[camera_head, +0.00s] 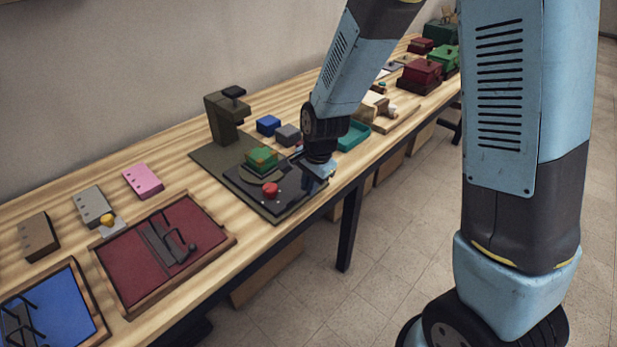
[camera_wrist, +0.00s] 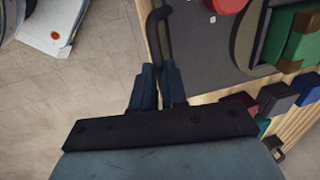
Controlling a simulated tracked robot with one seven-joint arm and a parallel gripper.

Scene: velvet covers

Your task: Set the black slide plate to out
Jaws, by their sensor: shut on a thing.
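The black slide plate (camera_head: 291,189) lies on an olive base (camera_head: 205,157) under a machine column in the head view. It carries a round disc with a green block (camera_head: 262,158) and a red knob (camera_head: 270,190). In the wrist view the plate (camera_wrist: 203,55) shows as a dark grey surface with a black bar handle (camera_wrist: 155,30) along its edge. My gripper (camera_wrist: 158,75) is shut on this handle, with one finger on each side of it. In the head view my gripper (camera_head: 318,172) is at the plate's right edge; its fingertips are hard to make out.
A blue block (camera_head: 268,125) and a grey block (camera_head: 288,135) stand behind the plate. A teal tray (camera_head: 353,136) is to the right. A red framed panel (camera_head: 165,250) lies to the left. The table's front edge is close to my gripper, with open floor beyond.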

